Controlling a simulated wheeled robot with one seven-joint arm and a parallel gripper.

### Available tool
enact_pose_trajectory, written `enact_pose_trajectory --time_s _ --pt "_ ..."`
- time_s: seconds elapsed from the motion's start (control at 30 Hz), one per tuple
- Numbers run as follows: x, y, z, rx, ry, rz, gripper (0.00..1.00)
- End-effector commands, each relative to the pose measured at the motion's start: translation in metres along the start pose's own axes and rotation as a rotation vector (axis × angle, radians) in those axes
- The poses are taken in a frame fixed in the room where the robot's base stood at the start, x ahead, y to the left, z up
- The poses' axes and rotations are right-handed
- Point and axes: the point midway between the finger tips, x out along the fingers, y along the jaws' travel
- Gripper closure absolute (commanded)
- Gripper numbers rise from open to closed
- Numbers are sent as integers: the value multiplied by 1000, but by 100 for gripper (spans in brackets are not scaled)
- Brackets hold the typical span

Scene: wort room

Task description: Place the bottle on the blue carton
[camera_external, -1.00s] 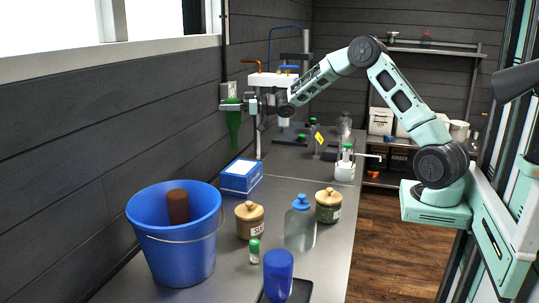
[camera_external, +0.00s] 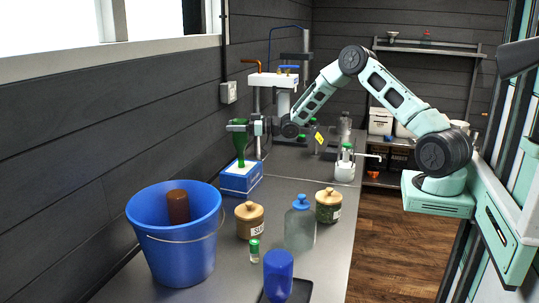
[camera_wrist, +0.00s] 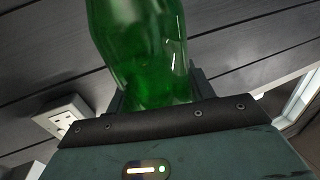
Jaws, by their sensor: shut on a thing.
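The green bottle (camera_external: 239,146) is held near the left wall, its narrow end pointing down. The blue carton (camera_external: 240,183), with a white top, stands on the counter directly below it. The bottle's lower end appears at the carton's top; I cannot tell if they touch. My gripper (camera_external: 242,126) is shut on the bottle's wider upper part. In the wrist view the green bottle (camera_wrist: 145,45) fills the space between the fingers, and the carton does not show there.
A blue bucket (camera_external: 176,245) with a brown thing inside stands front left. Two lidded jars (camera_external: 249,220) (camera_external: 328,206), a clear blue-capped bottle (camera_external: 300,228), a small green-capped vial (camera_external: 254,251) and a blue bottle (camera_external: 278,274) stand in front. A wall socket (camera_external: 228,92) is behind.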

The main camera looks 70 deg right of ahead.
Motion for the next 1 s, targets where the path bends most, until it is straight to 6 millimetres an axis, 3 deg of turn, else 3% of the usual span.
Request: enact_pose_trajectory --time_s 0.3,0.33,0.4,0.77,1.0 --pt "0 0 3 -2 3 0 91" --pt "0 0 3 -1 1 0 44" --pt "0 0 2 -1 1 0 25" --pt "0 0 -2 -1 1 0 25" --pt "-38 1 2 -2 0 3 25"
